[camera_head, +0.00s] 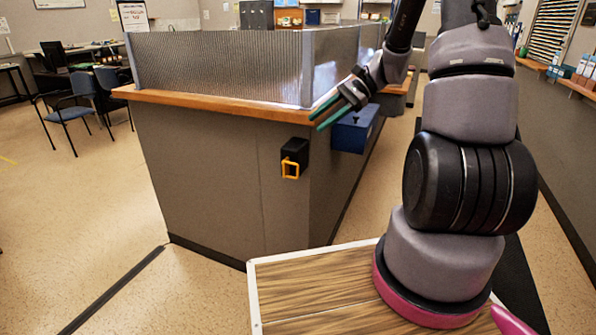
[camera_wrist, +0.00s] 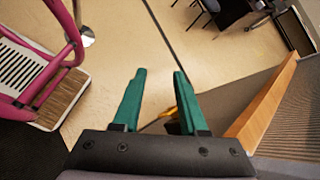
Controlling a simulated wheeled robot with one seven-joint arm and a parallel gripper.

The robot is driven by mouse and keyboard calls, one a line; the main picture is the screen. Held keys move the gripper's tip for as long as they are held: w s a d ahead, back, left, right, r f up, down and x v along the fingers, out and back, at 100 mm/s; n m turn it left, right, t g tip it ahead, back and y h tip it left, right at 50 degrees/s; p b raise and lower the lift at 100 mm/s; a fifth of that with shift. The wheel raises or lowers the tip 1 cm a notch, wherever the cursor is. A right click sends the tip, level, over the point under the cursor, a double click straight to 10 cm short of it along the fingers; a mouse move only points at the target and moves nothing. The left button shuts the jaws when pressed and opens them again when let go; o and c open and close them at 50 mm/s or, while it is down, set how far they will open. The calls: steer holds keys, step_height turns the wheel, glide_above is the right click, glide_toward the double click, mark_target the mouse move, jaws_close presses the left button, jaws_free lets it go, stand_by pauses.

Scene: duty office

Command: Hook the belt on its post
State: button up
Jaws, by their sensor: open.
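A small black box (camera_head: 295,150) is fixed to the end face of the grey counter, below its wooden ledge. A yellow loop-shaped piece (camera_head: 290,168), which looks like the belt's end, hangs at its front. My gripper (camera_head: 315,122) is open and empty, with green fingers, above and to the right of the black box. In the wrist view, my gripper (camera_wrist: 160,72) has its fingers apart, and part of the yellow piece (camera_wrist: 170,112) shows beyond them, partly covered by the right finger. I cannot pick out a separate post in either view.
The counter (camera_head: 220,165) has a wooden ledge and a ribbed screen (camera_head: 220,68) on top. A blue box (camera_head: 355,130) is on its right side, close behind my gripper. Chairs (camera_head: 67,112) stand far left.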

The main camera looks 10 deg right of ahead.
steer(key=w+d+f+m+t+y, duration=0.2)
steer(key=w+f+m+y, duration=0.25)
steer(key=f, duration=0.55)
steer(key=m+t, duration=0.6)
steer(key=m, duration=0.1)
glide_toward(298, 176)
steer(key=shift+n+y, duration=0.25)
steer(key=shift+y, duration=0.2)
steer(key=x, duration=0.3)
steer(key=r+x, duration=0.1)
steer(key=x, duration=0.6)
steer(key=shift+w+r, duration=0.2)
steer(key=shift+w, duration=0.15)
steer(key=shift+c, duration=0.4)
jaws_close()
steer(key=shift+d, duration=0.1)
